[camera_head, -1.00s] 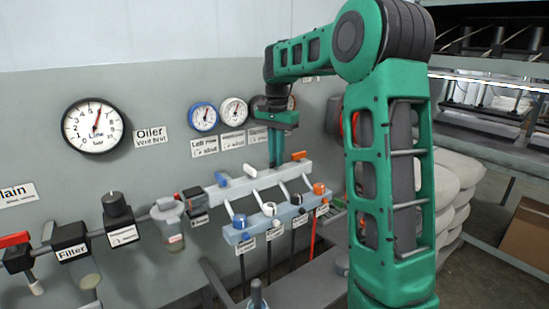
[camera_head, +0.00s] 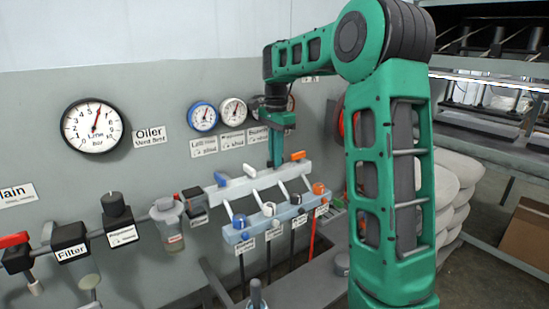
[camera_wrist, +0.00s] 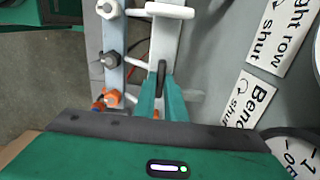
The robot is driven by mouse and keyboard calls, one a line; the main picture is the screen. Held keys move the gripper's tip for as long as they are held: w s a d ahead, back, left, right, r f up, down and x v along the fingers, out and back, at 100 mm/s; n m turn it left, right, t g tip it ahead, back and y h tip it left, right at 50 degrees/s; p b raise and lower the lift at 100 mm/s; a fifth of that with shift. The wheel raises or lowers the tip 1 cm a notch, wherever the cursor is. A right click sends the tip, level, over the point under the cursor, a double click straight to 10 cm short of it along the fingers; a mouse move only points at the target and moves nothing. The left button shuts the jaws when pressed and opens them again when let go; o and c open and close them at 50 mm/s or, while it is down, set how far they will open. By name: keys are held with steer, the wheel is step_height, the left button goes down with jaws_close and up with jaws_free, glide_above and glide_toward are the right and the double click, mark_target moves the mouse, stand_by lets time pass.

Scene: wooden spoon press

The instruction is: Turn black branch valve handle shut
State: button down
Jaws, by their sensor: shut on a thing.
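The black valve handle (camera_wrist: 161,72) sits on the white branch manifold (camera_wrist: 162,45) in the wrist view. It points along the manifold, while the white handle (camera_wrist: 170,10) beside it lies across. My gripper (camera_wrist: 161,90) is shut on the black handle, one finger on each side. In the head view my gripper (camera_head: 275,158) points down at the manifold (camera_head: 240,188), between the white handle (camera_head: 249,170) and the orange handle (camera_head: 299,156). The black handle is hidden behind the fingers there.
A blue handle (camera_head: 221,179) is at the manifold's left end. A lower grey-blue block (camera_head: 262,226) carries coloured fittings and hoses. Gauges (camera_head: 203,116) and labels are on the wall just behind my gripper. Filter and regulator units (camera_head: 118,215) stand left.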

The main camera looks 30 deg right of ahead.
steer(key=shift+w+a+r, duration=0.15)
steer(key=shift+w+a, duration=0.1)
steer(key=shift+a, duration=0.05)
steer(key=c, duration=1.8)
jaws_free()
steer(key=shift+d, duration=0.1)
steer(key=shift+s, duration=0.1)
step_height(320, 180, up, 11)
steer(key=shift+f, duration=0.2)
